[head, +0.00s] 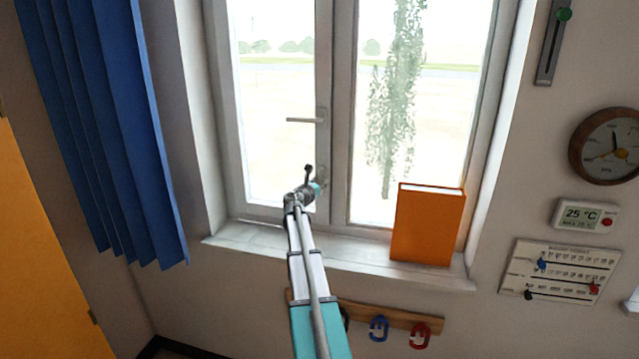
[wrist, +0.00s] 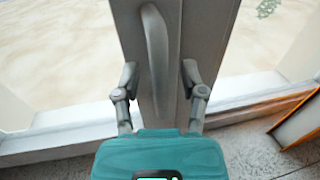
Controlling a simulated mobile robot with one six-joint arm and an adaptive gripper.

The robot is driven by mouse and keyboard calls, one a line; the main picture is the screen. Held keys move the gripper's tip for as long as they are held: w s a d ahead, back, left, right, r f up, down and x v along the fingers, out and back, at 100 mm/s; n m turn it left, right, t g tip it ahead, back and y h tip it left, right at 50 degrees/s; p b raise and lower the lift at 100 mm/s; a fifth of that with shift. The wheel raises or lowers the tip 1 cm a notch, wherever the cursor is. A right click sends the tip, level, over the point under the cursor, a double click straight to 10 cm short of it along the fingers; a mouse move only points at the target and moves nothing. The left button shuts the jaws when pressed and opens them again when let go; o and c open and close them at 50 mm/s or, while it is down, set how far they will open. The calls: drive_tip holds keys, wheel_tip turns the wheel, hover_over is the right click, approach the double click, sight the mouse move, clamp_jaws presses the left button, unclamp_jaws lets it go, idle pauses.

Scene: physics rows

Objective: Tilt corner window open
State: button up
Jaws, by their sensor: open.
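The window has a left sash (head: 240,110) and a right sash (head: 348,110), both appearing shut in their frame. A grey handle (head: 305,120) sticks out level to the left from the middle post in the head view. My gripper (head: 315,178) is below that handle, in front of the post. In the wrist view my gripper (wrist: 160,78) is open, with one finger on each side of the post. A curved grey bar (wrist: 156,50) on the post lies between and beyond the fingertips. I cannot tell whether it is that same handle, or whether the fingers touch anything.
An orange book (head: 428,228) stands upright on the right of the windowsill (head: 255,238). A blue curtain (head: 110,130) hangs at the left. A hook rail (head: 400,318) is below the sill. A clock (head: 608,145) and a thermostat (head: 584,215) are on the right wall.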

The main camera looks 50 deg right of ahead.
clamp_jaws()
